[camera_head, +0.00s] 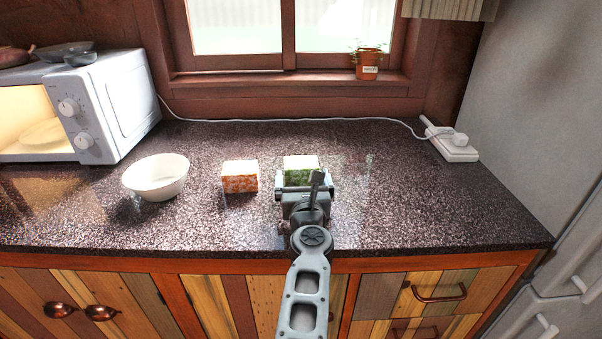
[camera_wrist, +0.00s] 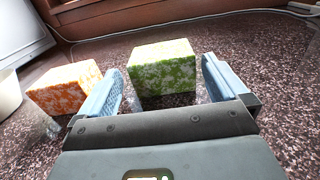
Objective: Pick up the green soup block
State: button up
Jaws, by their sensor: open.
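The green soup block (camera_head: 300,163) is a green and white speckled cube on the dark speckled counter. My gripper (camera_head: 305,188) is at its near side, and its lower part is hidden by the gripper in the head view. In the wrist view the green block (camera_wrist: 162,68) shows ahead, in line with the gap between the fingers. My gripper (camera_wrist: 163,88) is open, with one finger to the left of the block and one to the right. The gap between the fingers holds nothing that I can see gripped.
An orange and white block (camera_head: 240,177) stands just left of the green one, close to my left finger in the wrist view (camera_wrist: 66,88). A white bowl (camera_head: 156,177) and a microwave (camera_head: 100,105) are further left. A power strip (camera_head: 452,146) lies right.

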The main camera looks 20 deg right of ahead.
aim_at(302, 171)
jog(key=b+x, duration=0.1)
jog(key=x, duration=0.3)
jog(key=shift+w+d, duration=0.25)
jog(key=shift+w, duration=0.55)
jog(key=shift+c, duration=0.5)
jog(key=c, duration=0.8)
jog(key=shift+r, duration=0.1)
